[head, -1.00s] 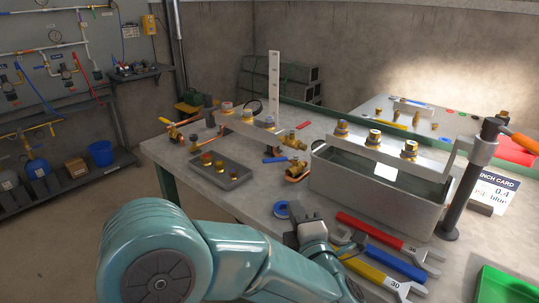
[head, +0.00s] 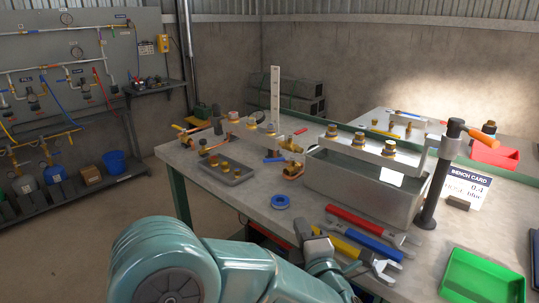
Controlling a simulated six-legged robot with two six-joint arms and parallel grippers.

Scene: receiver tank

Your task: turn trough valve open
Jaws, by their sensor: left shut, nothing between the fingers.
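A grey rectangular trough (head: 345,190) stands on the bench, with a metal bar carrying several brass fittings (head: 361,137) above it. A brass valve body (head: 291,145) with a blue lever (head: 274,159) sits just left of the trough; I cannot tell for sure whether it is the trough valve. My right gripper is not in view.
Red, blue and yellow wrenches (head: 380,243) lie in front of the trough. A blue ring (head: 280,202) lies left of them. A dark post with an orange handle (head: 438,180) stands right of the trough. A green tray (head: 482,278) is at lower right.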

